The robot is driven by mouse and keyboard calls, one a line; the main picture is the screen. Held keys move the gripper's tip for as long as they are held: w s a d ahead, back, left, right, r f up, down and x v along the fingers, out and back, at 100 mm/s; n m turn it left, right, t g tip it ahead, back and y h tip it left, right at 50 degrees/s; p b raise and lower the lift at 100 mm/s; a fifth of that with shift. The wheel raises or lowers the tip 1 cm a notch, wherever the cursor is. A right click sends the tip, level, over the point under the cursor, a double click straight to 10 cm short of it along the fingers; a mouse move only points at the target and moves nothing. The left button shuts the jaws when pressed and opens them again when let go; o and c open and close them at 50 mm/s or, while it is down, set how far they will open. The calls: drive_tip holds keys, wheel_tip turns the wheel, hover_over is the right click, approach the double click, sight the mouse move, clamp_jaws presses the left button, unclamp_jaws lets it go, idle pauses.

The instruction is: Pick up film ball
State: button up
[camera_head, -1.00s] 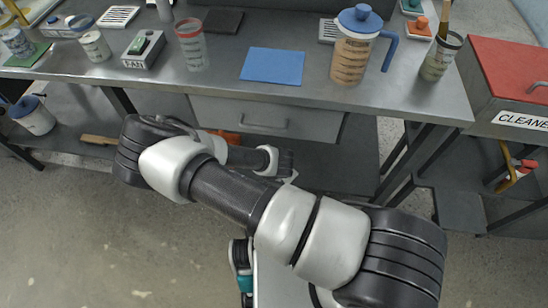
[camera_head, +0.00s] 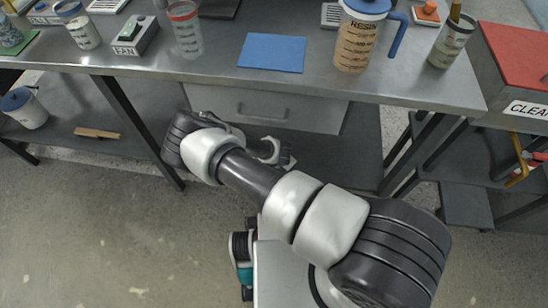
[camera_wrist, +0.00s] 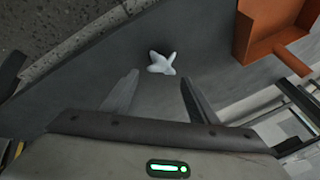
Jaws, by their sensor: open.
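The film ball appears to be a small crumpled white, star-shaped piece (camera_wrist: 161,63) in the wrist view. It lies on a dark grey surface, just beyond my fingertips and roughly centred between them. My gripper (camera_wrist: 159,82) is open, with nothing between its fingers. The fingers do not visibly touch the white piece. In the head view my arm reaches to the bench's lower shelf, below the drawer. The white piece does not show there, and my fingers cannot be made out.
An orange pan-like object with a handle (camera_wrist: 262,38) lies right of the white piece. The steel bench top (camera_head: 220,72) and drawer (camera_head: 262,107) are above my arm.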

drive_tip(key=b+x, duration=0.1)
drive_tip(key=x, duration=0.3)
drive_tip(key=shift+w+a+f, duration=0.15)
drive_tip(key=shift+w+f, duration=0.05)
drive_tip(key=shift+c, duration=0.4)
drive_tip(key=c, duration=0.7)
drive_tip(key=shift+c, duration=0.2)
drive_tip(key=shift+r, duration=0.25)
